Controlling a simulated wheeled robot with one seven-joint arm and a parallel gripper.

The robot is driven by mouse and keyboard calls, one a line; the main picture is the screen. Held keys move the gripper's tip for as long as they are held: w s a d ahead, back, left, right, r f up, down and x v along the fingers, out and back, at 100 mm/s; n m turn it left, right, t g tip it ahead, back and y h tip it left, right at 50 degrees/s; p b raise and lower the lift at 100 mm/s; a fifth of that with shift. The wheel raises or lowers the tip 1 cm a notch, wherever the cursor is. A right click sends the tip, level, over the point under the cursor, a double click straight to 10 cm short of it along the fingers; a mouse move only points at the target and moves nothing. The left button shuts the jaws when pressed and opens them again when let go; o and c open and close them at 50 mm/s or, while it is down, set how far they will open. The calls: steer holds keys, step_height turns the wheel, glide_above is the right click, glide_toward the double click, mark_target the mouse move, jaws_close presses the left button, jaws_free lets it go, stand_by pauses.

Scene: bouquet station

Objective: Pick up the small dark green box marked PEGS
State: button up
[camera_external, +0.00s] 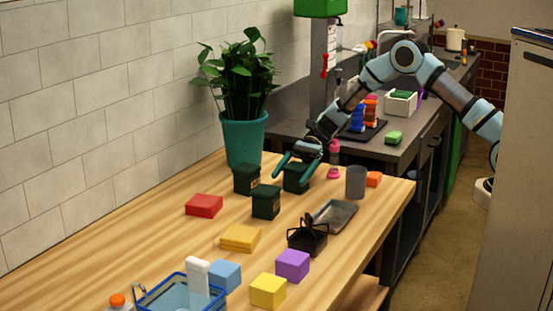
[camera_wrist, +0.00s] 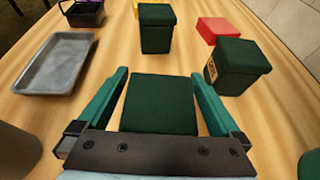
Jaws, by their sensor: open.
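Three small dark green lidded boxes stand upright on the wooden table. One box (camera_external: 296,184) is directly below my gripper (camera_external: 293,172); in the wrist view this box (camera_wrist: 160,103) lies between my two open teal fingers (camera_wrist: 158,82), with a gap on each side. A second box (camera_external: 246,181) stands to its left, near the plant pot; in the wrist view it (camera_wrist: 236,68) shows a pale label on its side. The third box (camera_external: 265,204) is nearer the external camera and also shows in the wrist view (camera_wrist: 157,30). I cannot read PEGS on any of them.
A grey metal tray (camera_external: 335,215), a black basket (camera_external: 307,238) and a grey cup (camera_external: 355,183) stand to the right. A red block (camera_external: 204,205) and yellow block (camera_external: 240,238) lie nearer the external camera. The plant pot (camera_external: 244,140) stands behind.

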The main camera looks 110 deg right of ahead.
steer(key=c, duration=1.2)
steer(key=shift+c, duration=0.5)
steer(key=shift+r, duration=0.15)
